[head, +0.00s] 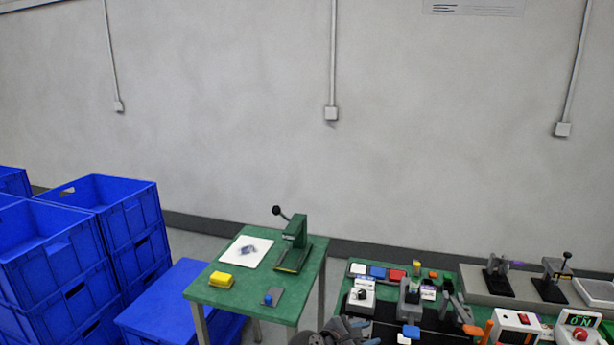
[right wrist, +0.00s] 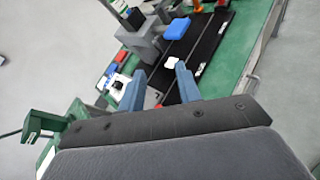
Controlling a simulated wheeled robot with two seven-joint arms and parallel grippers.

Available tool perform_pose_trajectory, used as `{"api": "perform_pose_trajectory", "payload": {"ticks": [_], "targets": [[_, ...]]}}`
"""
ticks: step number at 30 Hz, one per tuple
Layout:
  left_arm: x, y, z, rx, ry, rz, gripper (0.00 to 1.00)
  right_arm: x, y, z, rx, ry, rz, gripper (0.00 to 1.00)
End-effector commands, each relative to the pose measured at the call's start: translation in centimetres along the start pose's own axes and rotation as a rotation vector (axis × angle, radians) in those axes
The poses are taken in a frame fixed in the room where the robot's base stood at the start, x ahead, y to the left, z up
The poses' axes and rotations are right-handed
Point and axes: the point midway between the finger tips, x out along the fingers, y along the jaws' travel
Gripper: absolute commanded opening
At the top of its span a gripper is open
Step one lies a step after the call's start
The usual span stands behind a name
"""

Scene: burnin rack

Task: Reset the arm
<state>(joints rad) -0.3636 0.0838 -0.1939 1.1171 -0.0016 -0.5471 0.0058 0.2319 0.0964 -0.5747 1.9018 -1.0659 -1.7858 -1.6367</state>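My right gripper (head: 362,335) shows at the bottom edge of the head view, partly cut off, beside the near left part of the bench. In the right wrist view its two blue-grey fingers (right wrist: 160,88) stand apart with nothing between them. Beyond the fingertips lie a black strip (right wrist: 198,50) and a small white piece (right wrist: 170,63) on the bench. I see no object held. My left gripper does not show in either view.
A green side table (head: 234,299) holds a green lever press (head: 296,235), a yellow block (head: 221,280) and a white sheet (head: 235,257). Blue crates (head: 45,260) are stacked at left. The green bench (head: 445,272) at right is crowded with fixtures and coloured blocks.

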Motion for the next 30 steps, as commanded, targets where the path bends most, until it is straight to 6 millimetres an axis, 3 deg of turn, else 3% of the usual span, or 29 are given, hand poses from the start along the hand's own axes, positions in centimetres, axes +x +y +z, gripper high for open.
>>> {"api": "perform_pose_trajectory", "payload": {"ticks": [6,15,24,30], "targets": [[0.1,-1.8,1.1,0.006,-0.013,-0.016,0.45,0.8,-7.6,-3.8,0.270,0.229,-0.071,0.34],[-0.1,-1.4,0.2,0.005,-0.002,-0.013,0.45,-0.1,-17.9,-7.1,0.680,0.485,-0.268,0.34],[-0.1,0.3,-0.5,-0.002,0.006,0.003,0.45,-2.9,-27.3,-7.8,1.096,0.653,-0.553,0.34],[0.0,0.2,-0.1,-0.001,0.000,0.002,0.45,-5.0,-31.8,-7.1,1.312,0.701,-0.733,0.34]]}}
